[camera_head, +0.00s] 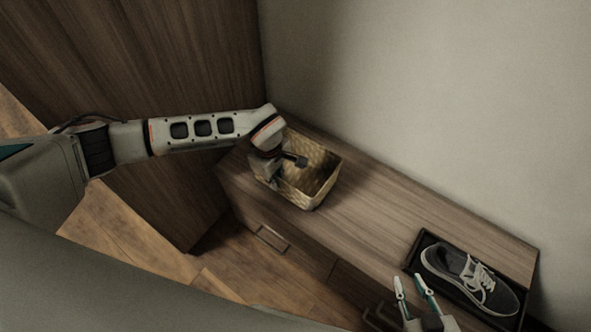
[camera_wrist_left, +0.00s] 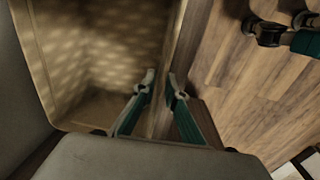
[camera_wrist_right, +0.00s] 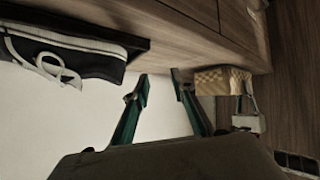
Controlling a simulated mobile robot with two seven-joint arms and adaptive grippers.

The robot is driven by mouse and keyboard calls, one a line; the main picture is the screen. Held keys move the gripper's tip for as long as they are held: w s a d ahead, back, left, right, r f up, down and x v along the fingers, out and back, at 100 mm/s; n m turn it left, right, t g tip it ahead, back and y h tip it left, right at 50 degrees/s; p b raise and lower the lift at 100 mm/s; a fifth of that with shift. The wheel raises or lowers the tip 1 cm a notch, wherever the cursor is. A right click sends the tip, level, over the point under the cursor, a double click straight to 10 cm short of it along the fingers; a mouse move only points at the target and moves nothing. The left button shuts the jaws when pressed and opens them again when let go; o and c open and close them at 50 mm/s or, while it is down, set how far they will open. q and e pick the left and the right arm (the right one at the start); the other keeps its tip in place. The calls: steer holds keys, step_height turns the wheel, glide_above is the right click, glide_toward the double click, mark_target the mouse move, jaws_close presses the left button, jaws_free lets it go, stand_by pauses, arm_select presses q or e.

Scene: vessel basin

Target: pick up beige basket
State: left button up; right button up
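The beige basket (camera_head: 322,183) is a woven, open box standing upright on the wooden cabinet, near its far left end. My left gripper (camera_wrist_left: 160,82) is at the basket's near left side, partly hidden by its own wrist in the head view. In the left wrist view its fingertips are apart on either side of the basket's wall (camera_wrist_left: 95,45), one inside and one outside; no firm contact shows. My right gripper (camera_head: 410,282) is open and empty near the cabinet's front edge. The right wrist view also shows the basket (camera_wrist_right: 222,80) beyond its fingers.
A black tray (camera_head: 413,257) holding a dark grey shoe (camera_head: 468,275) with white laces sits at the cabinet's right end. The cabinet top (camera_head: 375,215) between basket and tray is bare. A wall stands behind, and a tall wooden cupboard (camera_head: 150,60) to the left.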

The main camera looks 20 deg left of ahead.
arm_select(q)
jaws_close()
arm_select(e)
steer(key=shift+s+d+f, duration=0.15)
steer(key=shift+d+f, duration=0.05)
steer(key=shift+f, duration=0.15)
